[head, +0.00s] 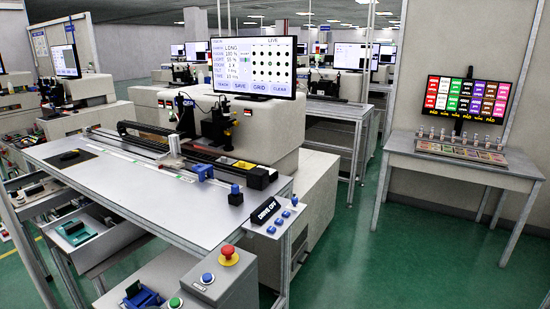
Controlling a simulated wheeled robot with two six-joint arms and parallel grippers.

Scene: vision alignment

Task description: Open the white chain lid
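Neither of my grippers shows in the head view. A vision alignment machine with a grey-topped workbench (110,185) stands at the left and centre. Dark rails (205,158) run across the bench top, with a black ribbed strip (150,128) at their far left end. A long thin white strip (140,167) lies along the front of the rails, with a blue block (202,171) near its right part. I cannot tell which part is the white chain lid, or whether it is open or shut.
A monitor (253,67) stands above the machine. A side table (455,163) with a colourful screen (467,97) is at the right. Green floor (400,250) is free between them.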

